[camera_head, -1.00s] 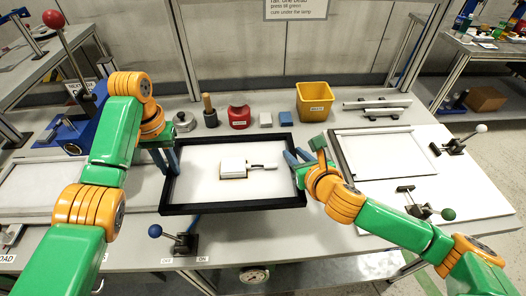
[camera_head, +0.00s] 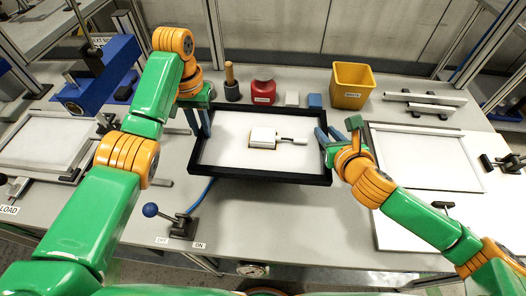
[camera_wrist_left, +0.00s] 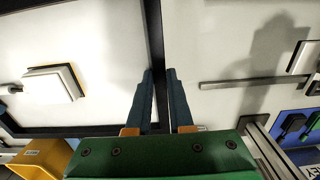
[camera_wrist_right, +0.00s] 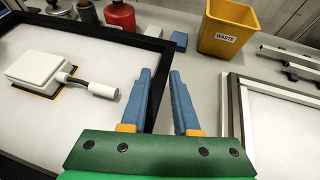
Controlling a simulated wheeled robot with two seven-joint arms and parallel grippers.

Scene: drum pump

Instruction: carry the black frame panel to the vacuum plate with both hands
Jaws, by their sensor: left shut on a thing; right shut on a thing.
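The black frame panel (camera_head: 262,177) is a dark rectangular frame around a white sheet. A white block with a cable and plug (camera_head: 263,136) lies on the sheet. My left gripper (camera_head: 199,128) is shut on the panel's left rim, which runs between its fingers in the left wrist view (camera_wrist_left: 158,73). My right gripper (camera_head: 327,134) is shut on the right rim; it also shows in the right wrist view (camera_wrist_right: 161,74). The panel looks level over the table's middle. No vacuum plate is clearly visible; anything beneath the panel is hidden. I cannot tell the gap below it.
A lever with a blue knob (camera_head: 150,210) stands in front, with a blue hose running under the panel. Behind are a red container (camera_head: 263,92), small blocks and a yellow waste bin (camera_head: 351,86). A white framed plate (camera_head: 425,160) lies at right, another (camera_head: 40,140) at left.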

